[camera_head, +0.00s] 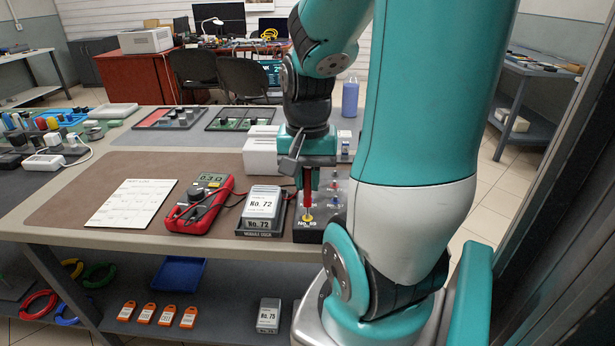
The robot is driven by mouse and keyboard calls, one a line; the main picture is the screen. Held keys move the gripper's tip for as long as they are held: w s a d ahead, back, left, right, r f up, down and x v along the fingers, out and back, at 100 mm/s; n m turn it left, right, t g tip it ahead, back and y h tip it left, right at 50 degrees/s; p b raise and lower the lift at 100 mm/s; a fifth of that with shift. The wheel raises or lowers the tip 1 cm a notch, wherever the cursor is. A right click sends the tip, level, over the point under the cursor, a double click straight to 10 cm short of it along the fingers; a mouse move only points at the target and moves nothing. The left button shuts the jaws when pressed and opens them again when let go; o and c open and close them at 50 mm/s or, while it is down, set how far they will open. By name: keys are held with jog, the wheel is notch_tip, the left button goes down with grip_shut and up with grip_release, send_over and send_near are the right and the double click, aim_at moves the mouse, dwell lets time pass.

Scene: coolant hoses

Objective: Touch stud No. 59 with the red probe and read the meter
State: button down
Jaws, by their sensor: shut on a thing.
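My gripper (308,184) is shut on the red probe (307,200), which points straight down. The probe's tip meets a yellow-ringed stud (307,218) on a dark block (306,234); whether it truly touches is too small to tell. The small label below the stud looks like No. 59, but its first digit is unclear. The red meter (208,197) lies to the left on the brown mat. Its display seems to read 0.3 Ω. Part of the block's right side is hidden by my arm.
A grey module marked No. 72 (263,202) sits in its black base (262,228), close left of the block. A printed sheet (132,203) lies left of the meter. A white box (261,150) stands behind. More studs (335,185) show behind the probe, partly hidden.

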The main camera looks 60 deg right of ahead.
dwell(0.4)
notch_tip(320, 180, up, 7)
jog(key=p, duration=0.7)
